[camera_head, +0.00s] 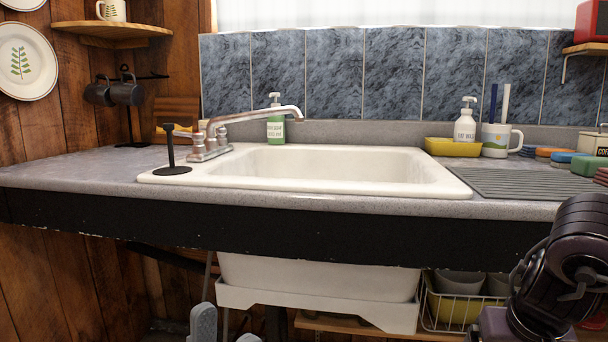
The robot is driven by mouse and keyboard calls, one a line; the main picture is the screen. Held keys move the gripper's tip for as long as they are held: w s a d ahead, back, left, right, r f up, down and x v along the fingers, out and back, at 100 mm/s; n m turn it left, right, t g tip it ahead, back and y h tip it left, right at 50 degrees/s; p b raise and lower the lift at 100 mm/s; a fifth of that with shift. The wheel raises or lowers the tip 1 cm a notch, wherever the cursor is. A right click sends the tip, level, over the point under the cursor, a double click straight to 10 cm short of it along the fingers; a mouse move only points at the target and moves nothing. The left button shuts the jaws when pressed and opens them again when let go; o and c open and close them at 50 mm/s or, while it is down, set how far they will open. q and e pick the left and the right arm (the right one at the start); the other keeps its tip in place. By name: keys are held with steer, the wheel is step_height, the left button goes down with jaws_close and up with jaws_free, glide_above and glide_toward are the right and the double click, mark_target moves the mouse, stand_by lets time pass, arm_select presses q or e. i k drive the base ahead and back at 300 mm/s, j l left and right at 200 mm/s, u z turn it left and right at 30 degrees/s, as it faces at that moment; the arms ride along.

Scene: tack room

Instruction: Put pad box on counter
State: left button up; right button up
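The grey speckled counter (85,168) runs across the view, with a white sink (318,190) set into it. I cannot make out a thing that is clearly the pad box. My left gripper (226,334) is at the bottom edge, below and in front of the counter. Its two grey fingertips stand apart with nothing visible between them; the rest is cut off. A dark link of my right arm is at the lower right; my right gripper is not in view.
A tap (220,128), a black stand (172,155) and a green soap bottle (276,122) are around the sink. A yellow tray (440,147), a mug (496,141), coloured sponges (570,161) and a ribbed drainboard (520,184) are to the right. The counter's left end is mostly clear.

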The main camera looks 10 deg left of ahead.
mark_target(68, 163)
steer(key=u, duration=2.15)
